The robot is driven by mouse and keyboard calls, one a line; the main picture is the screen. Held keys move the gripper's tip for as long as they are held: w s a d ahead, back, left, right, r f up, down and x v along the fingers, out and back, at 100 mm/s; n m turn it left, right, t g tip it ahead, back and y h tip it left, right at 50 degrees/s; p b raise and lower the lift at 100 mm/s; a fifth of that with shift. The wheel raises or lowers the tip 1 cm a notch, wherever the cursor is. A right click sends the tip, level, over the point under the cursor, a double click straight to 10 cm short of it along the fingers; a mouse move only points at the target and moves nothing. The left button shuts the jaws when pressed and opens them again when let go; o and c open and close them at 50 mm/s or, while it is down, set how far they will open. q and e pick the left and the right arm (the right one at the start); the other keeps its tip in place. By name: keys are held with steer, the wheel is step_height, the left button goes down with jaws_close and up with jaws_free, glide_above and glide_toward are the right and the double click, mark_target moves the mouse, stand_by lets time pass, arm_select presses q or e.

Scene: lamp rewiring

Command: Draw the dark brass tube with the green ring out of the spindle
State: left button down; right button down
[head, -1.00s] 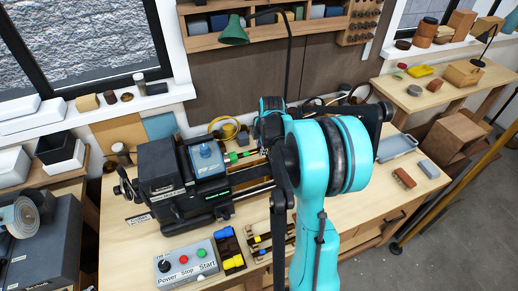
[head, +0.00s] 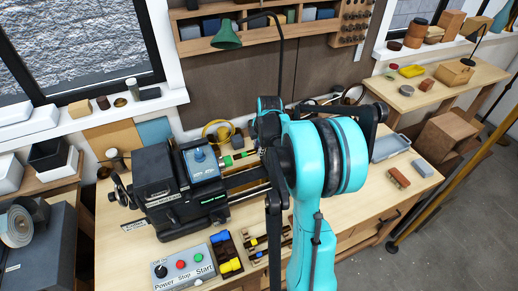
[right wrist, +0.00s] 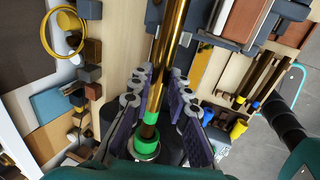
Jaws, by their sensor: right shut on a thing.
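The dark brass tube (right wrist: 151,131) runs lengthwise between the fingers of my right gripper (right wrist: 158,92) in the right wrist view. A green ring (right wrist: 153,118) is on it, with a second green collar (right wrist: 146,145) nearer the camera. The gripper is shut on the tube. In the head view a green band (head: 227,161) shows between the black machine with the spindle (head: 165,178) and my right arm, which hides the fingers. I cannot tell how far the tube sits in the spindle. My left gripper is not in view.
A control box (head: 185,268) with buttons stands before the machine. A green lamp (head: 228,38) hangs behind.

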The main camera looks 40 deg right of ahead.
steer(key=shift+r+p, duration=2)
steer(key=shift+r, duration=1.3)
steer(key=shift+f, duration=0.1)
